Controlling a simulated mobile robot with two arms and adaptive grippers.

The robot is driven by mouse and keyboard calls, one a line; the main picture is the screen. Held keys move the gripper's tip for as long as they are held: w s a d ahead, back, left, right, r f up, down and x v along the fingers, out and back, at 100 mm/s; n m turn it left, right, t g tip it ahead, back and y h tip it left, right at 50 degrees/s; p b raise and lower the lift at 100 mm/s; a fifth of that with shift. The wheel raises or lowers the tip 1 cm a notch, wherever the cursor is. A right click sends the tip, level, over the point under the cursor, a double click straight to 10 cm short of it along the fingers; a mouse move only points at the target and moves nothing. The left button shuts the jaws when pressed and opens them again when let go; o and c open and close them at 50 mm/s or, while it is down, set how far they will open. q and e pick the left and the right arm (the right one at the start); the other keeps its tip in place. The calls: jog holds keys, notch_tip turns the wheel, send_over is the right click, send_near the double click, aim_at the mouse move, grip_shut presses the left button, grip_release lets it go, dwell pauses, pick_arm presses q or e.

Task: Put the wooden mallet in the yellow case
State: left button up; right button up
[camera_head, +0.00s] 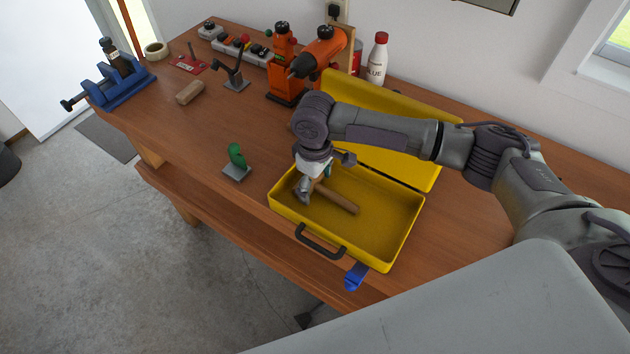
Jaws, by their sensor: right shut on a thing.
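The yellow case (385,238) lies open on the workbench, its lid tilted up at the back and its black handle at the front. My right gripper (304,192) reaches down over the left part of the case and is shut on the wooden mallet (338,198). The mallet's brown handle slants down to the right within the case's outline. The gripper hides part of the mallet's head end. I cannot tell whether the mallet touches the case floor. My left gripper is not in view.
An orange drill press (318,50), a glue bottle (377,60) and a power strip (238,45) stand at the back. A blue vise (120,85), a wooden block (189,92) and a green figure on a grey base (236,160) are to the left. Bare bench lies between.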

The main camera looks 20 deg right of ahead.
jog(key=o, duration=1.2)
